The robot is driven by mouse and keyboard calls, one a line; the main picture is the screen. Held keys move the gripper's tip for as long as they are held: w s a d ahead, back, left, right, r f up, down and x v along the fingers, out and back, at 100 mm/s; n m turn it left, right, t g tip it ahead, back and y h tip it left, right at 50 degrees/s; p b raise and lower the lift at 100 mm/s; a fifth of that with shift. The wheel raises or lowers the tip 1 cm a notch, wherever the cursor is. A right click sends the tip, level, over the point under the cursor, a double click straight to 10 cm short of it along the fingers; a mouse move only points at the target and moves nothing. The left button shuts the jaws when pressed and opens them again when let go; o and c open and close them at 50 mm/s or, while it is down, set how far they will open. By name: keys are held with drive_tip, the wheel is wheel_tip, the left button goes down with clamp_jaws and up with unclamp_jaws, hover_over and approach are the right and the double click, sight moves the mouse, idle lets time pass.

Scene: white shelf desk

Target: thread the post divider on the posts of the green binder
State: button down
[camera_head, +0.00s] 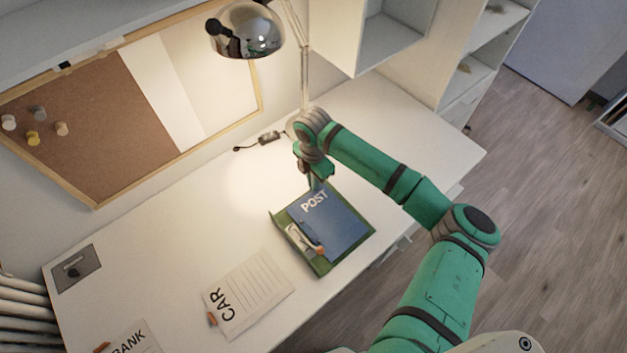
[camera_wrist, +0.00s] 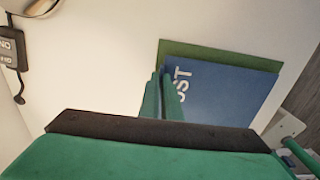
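The post divider (camera_head: 340,232) is a blue sheet with "POST" in white at its upper left. It lies over the open green binder (camera_head: 276,216), whose green edges show around it. The metal post mechanism (camera_head: 298,238) shows at the divider's lower left, with a small orange piece beside it. Whether the posts pass through the divider's holes cannot be told. My gripper (camera_head: 316,188) is at the divider's upper edge. In the wrist view its fingers (camera_wrist: 161,75) are close together, astride the edge of the blue divider (camera_wrist: 225,95), with the green binder (camera_wrist: 215,54) beyond.
The CAR sheet (camera_head: 250,293) and the BANK sheet (camera_head: 130,343) lie on the white desk to the lower left. A dark square plate (camera_head: 78,270) is at the far left. The lamp (camera_head: 247,32) overhangs behind.

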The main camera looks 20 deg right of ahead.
idle(0.3)
drive_tip(key=c, duration=1.9)
unclamp_jaws()
wheel_tip(320, 180, up, 11)
drive_tip(key=shift+f, duration=0.15)
